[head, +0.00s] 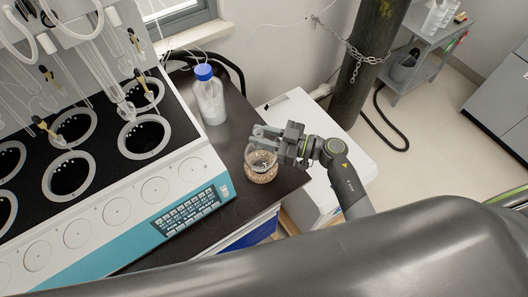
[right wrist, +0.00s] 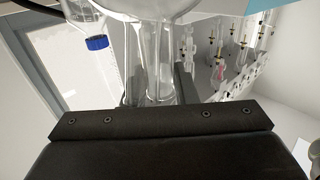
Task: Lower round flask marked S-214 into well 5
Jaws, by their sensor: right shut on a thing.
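A clear round flask (head: 261,164) shows at the right end of the dark counter, with a tan, grainy layer at its bottom. No S-214 mark can be read on it. My right gripper (head: 264,137) is shut on the flask's neck from the right. In the right wrist view the glass neck (right wrist: 160,62) stands between the two fingers, with the round body (right wrist: 150,8) at the top edge. I cannot tell whether the flask touches the counter. The distiller (head: 115,185) has several round dark wells in its black top; well numbers cannot be read. My left gripper is not in view.
A blue-capped bottle (head: 209,96) stands on the counter (head: 232,140) behind the flask. Glass tubes and clamps (head: 98,62) hang over the wells. A keypad (head: 187,210) is on the distiller's front. A chained dark cylinder (head: 370,58) stands behind my right arm.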

